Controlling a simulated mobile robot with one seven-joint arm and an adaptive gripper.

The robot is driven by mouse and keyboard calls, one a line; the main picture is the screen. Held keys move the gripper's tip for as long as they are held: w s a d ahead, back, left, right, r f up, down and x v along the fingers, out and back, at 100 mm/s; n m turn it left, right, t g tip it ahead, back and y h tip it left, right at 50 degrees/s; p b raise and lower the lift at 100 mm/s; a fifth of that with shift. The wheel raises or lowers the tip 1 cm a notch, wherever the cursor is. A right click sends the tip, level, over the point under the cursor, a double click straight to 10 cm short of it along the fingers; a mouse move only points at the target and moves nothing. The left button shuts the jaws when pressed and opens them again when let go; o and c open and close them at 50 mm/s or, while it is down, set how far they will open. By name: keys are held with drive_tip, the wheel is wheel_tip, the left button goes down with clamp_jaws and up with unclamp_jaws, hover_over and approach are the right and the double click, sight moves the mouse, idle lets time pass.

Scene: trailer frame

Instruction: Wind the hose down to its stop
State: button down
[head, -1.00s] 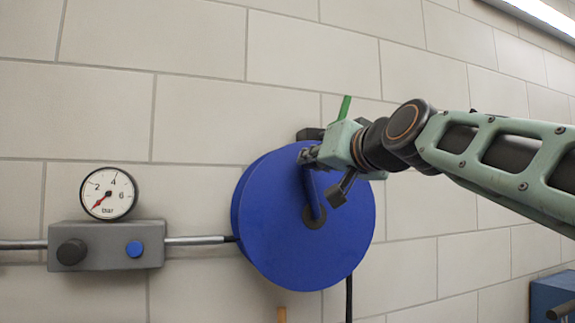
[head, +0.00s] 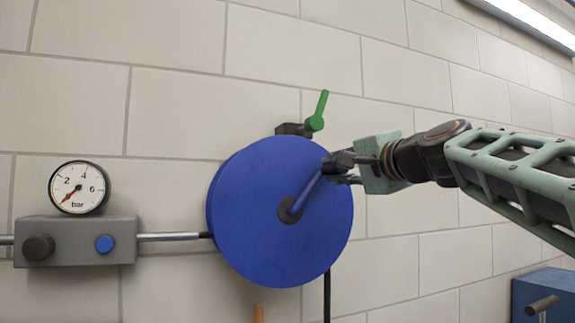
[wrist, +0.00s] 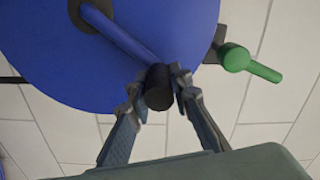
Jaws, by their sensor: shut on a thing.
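The blue hose reel (head: 250,215) is a round drum on the tiled wall, in the middle of the head view. Its blue crank arm (head: 305,192) runs from the dark hub (head: 290,209) up and right. My gripper (head: 338,168) is at the crank's outer end. In the wrist view my gripper (wrist: 158,85) is shut on the dark crank handle (wrist: 158,98), one finger on each side. A black hose (head: 327,295) hangs below the reel at its right; its lower end is out of view.
A green lever (head: 318,110) stands above the reel, close to my gripper. Left of the reel are a pressure gauge (head: 79,187), its needle low, and a grey block (head: 75,241) with two knobs. A blue box (head: 545,295) is at lower right.

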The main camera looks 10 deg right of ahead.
sight(338, 213)
drive_tip(key=d+f+m+b, duration=0.1)
drive_tip(key=f+m, duration=0.1)
drive_tip(key=d+f+m+b, duration=0.1)
drive_tip(key=f+m, duration=0.2)
drive_tip(key=d+f+m+b, duration=0.1)
drive_tip(key=d+f+m, duration=0.1)
drive_tip(key=m, duration=0.1)
drive_tip(key=shift+w+f, duration=0.4)
wheel_tip(338, 213, down, 2)
drive_tip(key=shift+m+b, duration=0.3)
drive_tip(key=shift+m, duration=0.9)
drive_tip(key=shift+a+f+m, duration=0.1)
drive_tip(key=shift+f+m, duration=0.6)
drive_tip(key=shift+m, duration=0.1)
drive_tip(key=c, duration=1.7)
unclamp_jaws()
drive_tip(key=shift+c, duration=0.2)
drive_tip(key=shift+s, duration=0.1)
drive_tip(key=s+d, duration=0.2)
drive_tip(key=s, duration=0.9)
drive_tip(key=shift+s+d, duration=0.15)
drive_tip(key=shift+s, duration=0.2)
